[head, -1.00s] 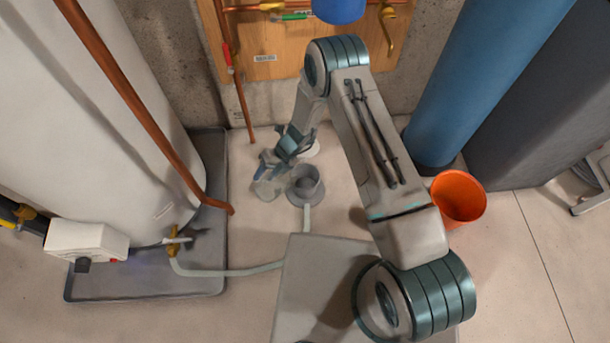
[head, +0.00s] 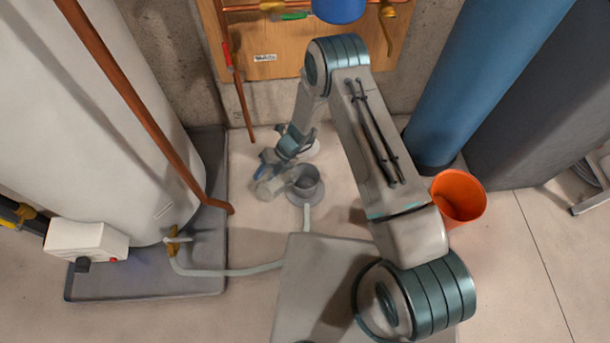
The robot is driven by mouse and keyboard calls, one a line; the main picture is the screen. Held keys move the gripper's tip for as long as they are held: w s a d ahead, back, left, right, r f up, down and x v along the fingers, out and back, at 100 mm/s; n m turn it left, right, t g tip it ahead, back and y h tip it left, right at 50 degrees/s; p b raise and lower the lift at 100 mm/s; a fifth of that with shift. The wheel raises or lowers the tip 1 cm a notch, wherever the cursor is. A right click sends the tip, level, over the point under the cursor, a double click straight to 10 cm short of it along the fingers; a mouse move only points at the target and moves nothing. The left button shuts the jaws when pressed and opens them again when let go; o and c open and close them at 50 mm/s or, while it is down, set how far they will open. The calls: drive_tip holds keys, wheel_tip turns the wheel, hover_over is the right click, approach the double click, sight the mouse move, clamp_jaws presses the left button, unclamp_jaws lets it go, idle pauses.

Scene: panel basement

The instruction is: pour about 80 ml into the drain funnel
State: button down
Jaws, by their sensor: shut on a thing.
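The grey drain funnel (head: 307,184) stands on the floor in the middle of the head view, with a pale hose running from its foot. My gripper (head: 268,172) is just left of the funnel and is shut on a clear container (head: 270,187). The container is tilted with its mouth toward the funnel, close beside the rim. Whether liquid is flowing, and how much is inside, is too small to tell. The gripper's fingers partly hide the container.
An orange bucket (head: 458,199) stands right of my arm. The white tank (head: 95,120) stands in a grey tray (head: 150,287) at left, with a copper pipe (head: 140,115) slanting in front. A blue column (head: 480,80) is at right. Floor at the front right is clear.

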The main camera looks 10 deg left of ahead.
sight(254, 187)
drive_tip(key=shift+a, duration=0.1)
idle(0.7)
